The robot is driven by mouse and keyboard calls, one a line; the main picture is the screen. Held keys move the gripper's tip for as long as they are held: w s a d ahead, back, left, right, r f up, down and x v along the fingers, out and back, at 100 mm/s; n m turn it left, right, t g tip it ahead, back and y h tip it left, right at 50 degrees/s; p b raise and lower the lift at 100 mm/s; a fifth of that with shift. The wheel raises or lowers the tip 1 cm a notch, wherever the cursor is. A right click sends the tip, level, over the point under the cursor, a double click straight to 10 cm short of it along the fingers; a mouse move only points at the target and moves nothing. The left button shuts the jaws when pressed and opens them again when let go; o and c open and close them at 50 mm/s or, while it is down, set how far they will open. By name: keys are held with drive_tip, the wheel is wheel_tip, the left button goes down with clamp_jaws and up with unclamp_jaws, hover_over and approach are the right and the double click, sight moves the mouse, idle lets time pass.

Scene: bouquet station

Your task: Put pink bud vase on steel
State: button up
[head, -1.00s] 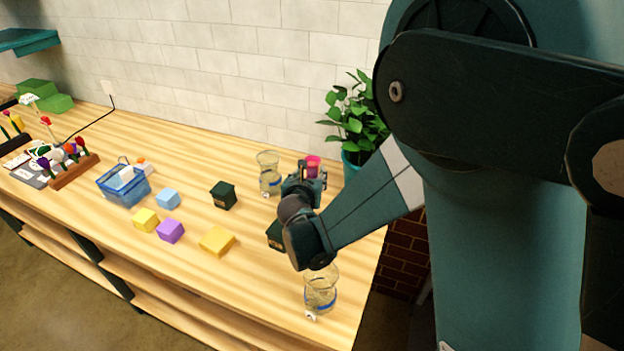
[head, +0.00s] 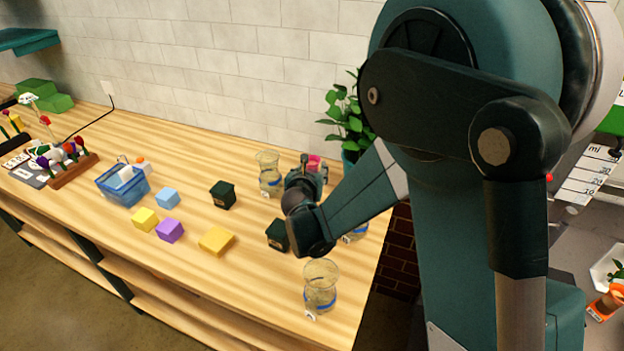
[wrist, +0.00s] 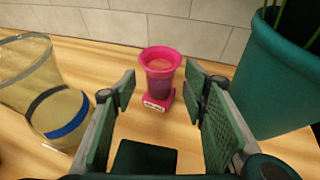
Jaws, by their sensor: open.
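The pink bud vase (wrist: 160,72) stands upright on the wooden table in the wrist view, with a small white label at its base. It is centred between my open fingers, just beyond their tips. My gripper (wrist: 160,85) is open and empty. In the head view my gripper (head: 308,172) is in front of the pink vase (head: 316,160), of which only the upper part shows. I cannot make out a steel surface with certainty in these views.
A clear glass vase with a blue band (wrist: 55,105) stands close on the left, and a teal plant pot (wrist: 275,80) on the right. Another glass vase (head: 320,288) is near the table's front edge. Dark boxes (head: 222,194), coloured blocks (head: 216,241) and a blue basket (head: 122,190) lie left.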

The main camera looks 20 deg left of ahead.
sight(311, 168)
drive_tip(key=shift+x, duration=1.65)
drive_tip(key=shift+c, duration=0.3)
clamp_jaws()
drive_tip(key=shift+r, duration=0.1)
wheel_tip(311, 168, up, 10)
drive_tip(key=p, duration=0.1)
drive_tip(key=shift+s, duration=0.15)
idle(0.3)
